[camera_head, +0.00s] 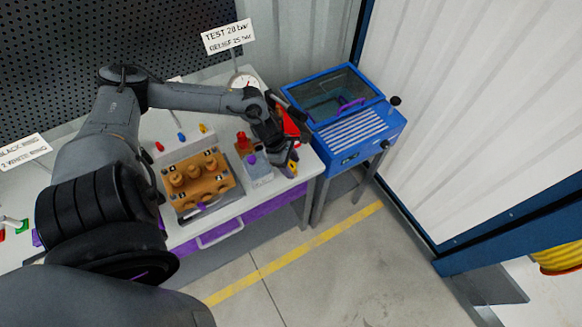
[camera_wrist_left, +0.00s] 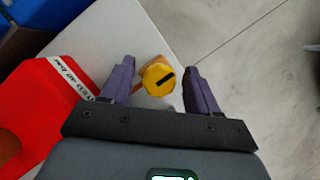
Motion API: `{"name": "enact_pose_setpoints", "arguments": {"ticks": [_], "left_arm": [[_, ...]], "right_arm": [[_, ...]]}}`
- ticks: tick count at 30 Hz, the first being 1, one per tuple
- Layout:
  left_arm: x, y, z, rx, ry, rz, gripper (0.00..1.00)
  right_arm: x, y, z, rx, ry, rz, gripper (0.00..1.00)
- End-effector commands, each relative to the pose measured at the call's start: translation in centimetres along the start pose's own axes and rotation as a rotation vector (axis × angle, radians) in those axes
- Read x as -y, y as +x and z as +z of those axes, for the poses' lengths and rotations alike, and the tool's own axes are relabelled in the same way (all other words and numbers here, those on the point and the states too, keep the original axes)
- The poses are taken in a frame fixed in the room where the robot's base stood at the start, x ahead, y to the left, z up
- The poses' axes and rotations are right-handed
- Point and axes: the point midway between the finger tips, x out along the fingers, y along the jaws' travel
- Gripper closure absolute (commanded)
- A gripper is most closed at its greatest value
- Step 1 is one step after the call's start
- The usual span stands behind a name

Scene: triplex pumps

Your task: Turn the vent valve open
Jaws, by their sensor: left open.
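The vent valve shows in the left wrist view as a round yellow knob (camera_wrist_left: 158,76) with a dark bar across its face and an orange-brown body behind it. In the head view its yellow top (camera_head: 292,168) shows at the table's right front corner. My left gripper (camera_wrist_left: 158,70) is open, with one purple finger on each side of the knob. I see gaps between the fingers and the knob; the depth between them is hard to tell. In the head view the left gripper (camera_head: 287,158) points down at that corner, partly hidden by its own wrist. My right gripper is not in view.
A red block (camera_wrist_left: 45,95) with a white label lies left of the knob. A pump block (camera_head: 197,182) and a bottle with a purple cap (camera_head: 257,168) stand on the table. A blue cabinet (camera_head: 345,115) stands close on the right. Floor beyond the front edge is clear.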

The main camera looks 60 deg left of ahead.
Motion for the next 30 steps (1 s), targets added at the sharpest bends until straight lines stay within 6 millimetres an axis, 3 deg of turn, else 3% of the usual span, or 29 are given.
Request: {"name": "enact_pose_setpoints", "arguments": {"ticks": [11, 22, 30], "left_arm": [[0.0, 0.28, 0.0, 0.0, 0.0, 0.0, 0.4], [0.01, 0.28, -0.02, -0.001, 0.0, -0.001, 0.95], [0.05, 0.24, -0.04, -0.001, -0.023, 0.008, 0.95]], "right_arm": [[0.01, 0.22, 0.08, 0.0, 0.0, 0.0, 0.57], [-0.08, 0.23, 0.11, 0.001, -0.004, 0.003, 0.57], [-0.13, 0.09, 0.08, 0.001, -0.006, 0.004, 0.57]]}}
